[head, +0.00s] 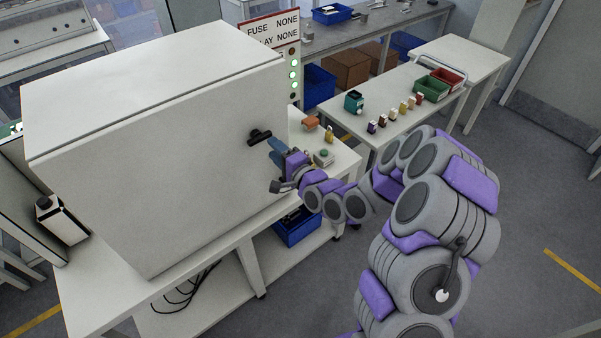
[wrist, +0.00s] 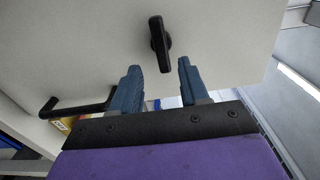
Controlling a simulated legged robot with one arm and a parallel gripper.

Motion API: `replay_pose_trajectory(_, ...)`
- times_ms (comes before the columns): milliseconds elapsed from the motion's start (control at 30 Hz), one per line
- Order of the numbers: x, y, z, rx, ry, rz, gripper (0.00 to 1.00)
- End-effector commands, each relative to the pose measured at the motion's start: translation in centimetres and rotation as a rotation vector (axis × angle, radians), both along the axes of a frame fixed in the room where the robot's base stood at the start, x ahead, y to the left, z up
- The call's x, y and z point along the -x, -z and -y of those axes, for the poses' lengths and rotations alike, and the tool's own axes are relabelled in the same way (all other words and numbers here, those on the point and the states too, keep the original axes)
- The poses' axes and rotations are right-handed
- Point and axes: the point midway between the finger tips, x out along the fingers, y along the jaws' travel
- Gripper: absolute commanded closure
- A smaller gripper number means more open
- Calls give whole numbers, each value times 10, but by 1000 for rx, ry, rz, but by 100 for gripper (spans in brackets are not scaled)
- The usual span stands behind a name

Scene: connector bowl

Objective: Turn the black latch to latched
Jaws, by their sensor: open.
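The black latch (wrist: 160,44) is on the pale cabinet face in the wrist view, with its long bar roughly upright in that picture. It also shows as a dark fitting near the right edge of the cabinet front in the head view (head: 259,136). My gripper (wrist: 158,70) is open, its two blue fingers apart. The latch's lower end lies just beyond and between the fingertips in the picture; I cannot tell whether they touch. In the head view my gripper (head: 272,148) is beside the latch, at its lower right. Nothing is held.
The white cabinet (head: 150,150) stands on a white table (head: 100,285). A black bar handle (wrist: 78,107) is left of the fingers in the wrist view. Small parts, including an orange one (head: 310,122), lie right of the cabinet. The floor at right (head: 530,230) is clear.

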Motion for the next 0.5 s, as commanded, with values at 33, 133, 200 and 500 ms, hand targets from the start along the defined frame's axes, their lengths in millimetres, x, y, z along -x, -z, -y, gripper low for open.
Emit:
replay_pose_trajectory(33, 6, 1, 7, -1, 4, -2, 55)
replay_pose_trajectory(133, 19, 1, 15, 2, 2, -3, 55)
replay_pose_trajectory(200, 28, 1, 21, 0, 3, -6, 55)
replay_pose_trajectory(500, 49, -4, 36, 1, 0, -4, 55)
